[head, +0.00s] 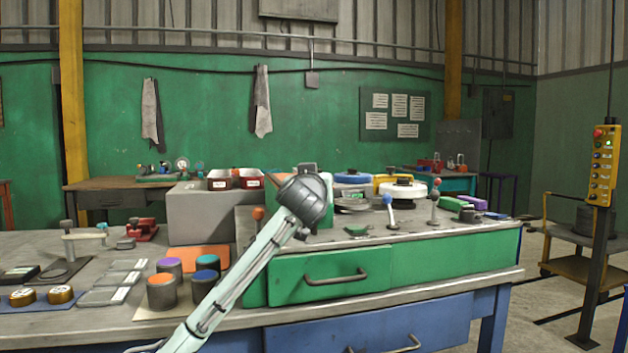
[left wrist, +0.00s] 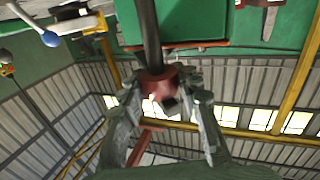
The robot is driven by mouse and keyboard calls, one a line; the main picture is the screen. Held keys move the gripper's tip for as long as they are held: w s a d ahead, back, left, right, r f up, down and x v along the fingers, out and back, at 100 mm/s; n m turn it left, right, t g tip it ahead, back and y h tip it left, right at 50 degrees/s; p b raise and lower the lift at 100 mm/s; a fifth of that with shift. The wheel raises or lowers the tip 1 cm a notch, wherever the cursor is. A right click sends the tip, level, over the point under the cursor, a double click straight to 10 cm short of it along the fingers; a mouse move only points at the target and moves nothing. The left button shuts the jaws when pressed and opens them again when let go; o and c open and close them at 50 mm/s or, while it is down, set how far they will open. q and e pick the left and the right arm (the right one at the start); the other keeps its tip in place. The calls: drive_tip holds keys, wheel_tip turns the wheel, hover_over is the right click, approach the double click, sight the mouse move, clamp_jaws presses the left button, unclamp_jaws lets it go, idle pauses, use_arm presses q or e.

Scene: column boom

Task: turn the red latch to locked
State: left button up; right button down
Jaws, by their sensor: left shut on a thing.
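My left gripper (head: 308,172) reaches over the green drawer unit in the head view, its fingers mostly hidden behind my dark wrist. In the left wrist view the two fingers of the left gripper (left wrist: 166,100) are shut around a red knob-like piece (left wrist: 158,80) on a dark rod (left wrist: 149,35). This looks like the red latch. In the head view my wrist and arm hide it, so its turned position and any lock marks cannot be told. My right gripper is in neither view.
A grey box (head: 200,216) is to the left. Several coloured-top cylinders crowd the bench beside my forearm.

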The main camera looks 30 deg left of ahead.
use_arm(q)
drive_tip(key=shift+w+d+f+n+g+y, duration=0.1)
drive_tip(key=shift+d+n+g+y, duration=0.05)
drive_tip(key=shift+n+g+y, duration=0.8)
drive_tip(key=n+g+y, duration=0.2)
drive_tip(key=g+y, duration=0.1)
drive_tip(key=shift+f+n, duration=0.1)
drive_tip(key=shift+n, duration=0.25)
drive_tip(key=n+g+y, duration=0.3)
drive_tip(key=g, duration=0.1)
drive_tip(key=shift+g+b, duration=0.25)
drive_tip(key=shift+b, duration=0.15)
drive_tip(key=shift+n+g, duration=0.5)
drive_tip(key=shift+n, duration=0.1)
drive_tip(key=shift+o, duration=0.4)
drive_tip(key=shift+n+g+y, duration=0.45)
drive_tip(key=shift+n+g, duration=0.35)
drive_tip(key=shift+g, duration=0.5)
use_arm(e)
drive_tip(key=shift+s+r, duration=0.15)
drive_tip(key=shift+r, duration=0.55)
use_arm(q)
drive_tip(key=shift+a+n+g, duration=0.2)
drive_tip(key=shift+n+g, duration=0.1)
drive_tip(key=shift+g, duration=0.1)
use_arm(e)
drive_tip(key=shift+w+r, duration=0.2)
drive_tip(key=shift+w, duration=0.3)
